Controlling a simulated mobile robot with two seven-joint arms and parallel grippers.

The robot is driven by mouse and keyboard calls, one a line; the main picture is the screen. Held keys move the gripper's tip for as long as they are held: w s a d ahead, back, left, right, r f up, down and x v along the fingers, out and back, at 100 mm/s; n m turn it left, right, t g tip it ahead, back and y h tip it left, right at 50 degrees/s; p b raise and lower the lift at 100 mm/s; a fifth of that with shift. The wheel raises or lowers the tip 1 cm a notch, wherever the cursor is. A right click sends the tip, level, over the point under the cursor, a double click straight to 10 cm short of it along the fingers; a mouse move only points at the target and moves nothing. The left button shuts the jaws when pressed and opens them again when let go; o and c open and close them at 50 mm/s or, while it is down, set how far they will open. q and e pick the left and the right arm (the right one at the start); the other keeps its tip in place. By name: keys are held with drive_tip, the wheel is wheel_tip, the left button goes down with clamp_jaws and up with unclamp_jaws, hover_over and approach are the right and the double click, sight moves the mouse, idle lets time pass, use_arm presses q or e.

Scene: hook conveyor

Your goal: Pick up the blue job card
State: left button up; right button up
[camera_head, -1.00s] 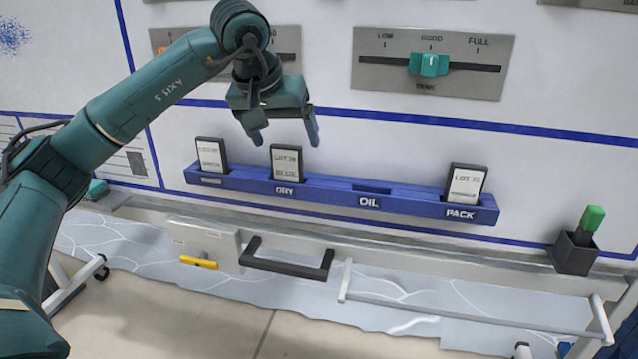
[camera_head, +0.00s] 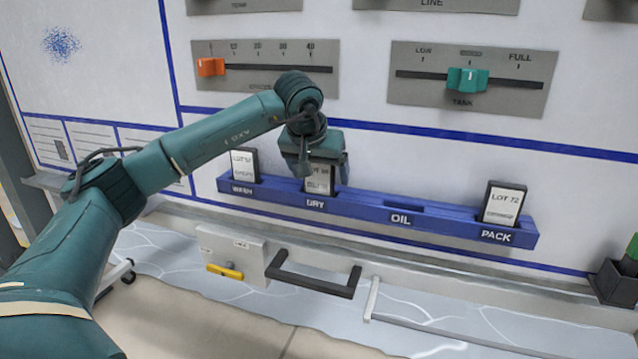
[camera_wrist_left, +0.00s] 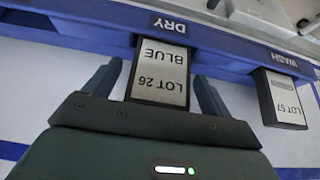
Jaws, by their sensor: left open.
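The blue job card (camera_head: 318,181) stands in the DRY slot of the blue rack (camera_head: 360,211). It is a dark-framed card with a pale face, and in the left wrist view the card (camera_wrist_left: 160,72) reads LOT 26 BLUE. My left gripper (camera_head: 322,176) is in front of the card's upper part and hides it in the head view. In the left wrist view my left gripper (camera_wrist_left: 155,88) is open, with one finger on each side of the card and a gap at each side. My right gripper is not in view.
A LOT 57 card (camera_head: 244,165) stands in the WASH slot, also seen in the left wrist view (camera_wrist_left: 280,98). A LOT 72 card (camera_head: 502,204) stands in the PACK slot. The OIL slot is empty. A dark handle (camera_head: 312,284) sits below the rack.

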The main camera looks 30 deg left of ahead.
use_arm(q)
drive_tip(key=shift+w+f, duration=0.35)
drive_tip(key=shift+f, duration=0.3)
drive_tip(key=shift+c, duration=0.4)
drive_tip(key=c, duration=1)
drive_tip(key=shift+r, duration=0.1)
